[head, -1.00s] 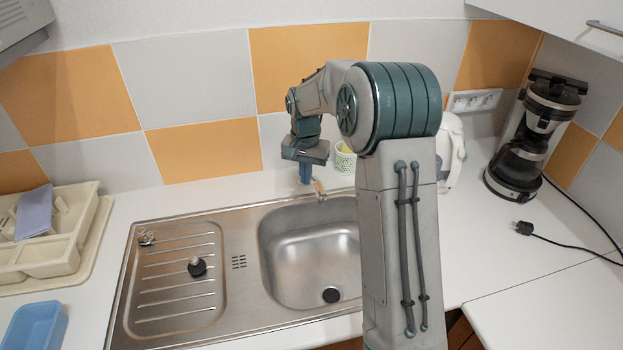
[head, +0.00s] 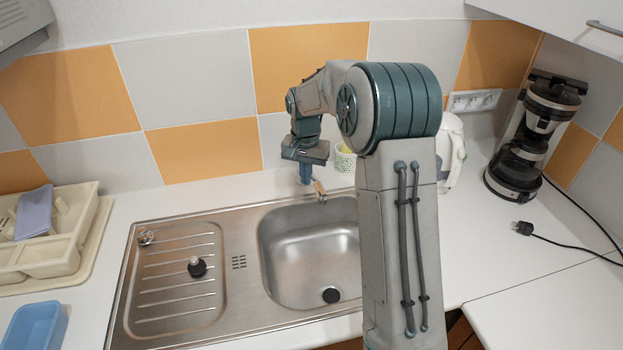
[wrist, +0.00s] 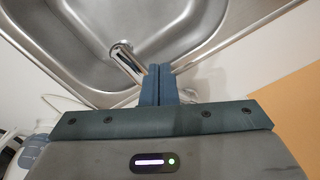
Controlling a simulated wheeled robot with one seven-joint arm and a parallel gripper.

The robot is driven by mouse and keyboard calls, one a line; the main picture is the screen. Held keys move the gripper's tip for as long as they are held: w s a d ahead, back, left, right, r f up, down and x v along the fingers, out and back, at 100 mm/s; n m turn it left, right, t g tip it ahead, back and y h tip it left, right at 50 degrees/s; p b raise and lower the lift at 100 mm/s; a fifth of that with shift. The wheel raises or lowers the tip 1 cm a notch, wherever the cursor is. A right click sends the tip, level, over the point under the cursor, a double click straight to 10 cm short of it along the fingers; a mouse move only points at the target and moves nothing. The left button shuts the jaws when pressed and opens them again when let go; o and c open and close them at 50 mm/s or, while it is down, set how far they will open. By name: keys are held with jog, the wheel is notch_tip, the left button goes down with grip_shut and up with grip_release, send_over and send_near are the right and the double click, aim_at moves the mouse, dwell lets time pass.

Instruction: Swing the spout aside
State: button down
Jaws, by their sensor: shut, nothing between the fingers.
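The chrome spout (wrist: 129,62) shows in the wrist view, reaching over the sink basin from the rim. In the head view the spout (head: 320,189) is a small shape at the back edge of the sink, mostly too small to make out. My gripper (wrist: 158,70) is shut, its two fingers together with nothing between them. The fingers are just right of the spout in the wrist view; I cannot tell if they touch it. In the head view my gripper (head: 305,178) points down just left of the spout. The spout's base is partly hidden.
The steel sink (head: 240,232) has its basin on the right and a drainboard with a black plug (head: 197,267) on the left. A green-white cup (head: 345,160) stands behind the tap. A white kettle (head: 451,150) and coffee maker (head: 530,140) stand right. A cream tray (head: 88,235) lies left.

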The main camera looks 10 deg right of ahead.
jog(key=shift+f, duration=0.1)
dwell(0.3)
notch_tip(320, 180, down, 4)
jog(key=b, duration=0.3)
jog(key=shift+f, duration=0.15)
jog(key=shift+d, duration=0.1)
jog(key=shift+w+d+p, duration=1.25)
jog(key=shift+w+d, duration=0.45)
jog(key=shift+d, duration=1.8)
jog(key=shift+w+d+p, duration=1.2)
jog(key=shift+w+d, duration=0.5)
jog(key=shift+d, duration=1.75)
notch_tip(320, 180, up, 9)
jog(key=s+p, duration=0.1)
jog(key=p, duration=0.3)
jog(key=shift+s+a+p, duration=0.15)
jog(key=shift+a+p, duration=0.15)
jog(key=shift+a, duration=0.1)
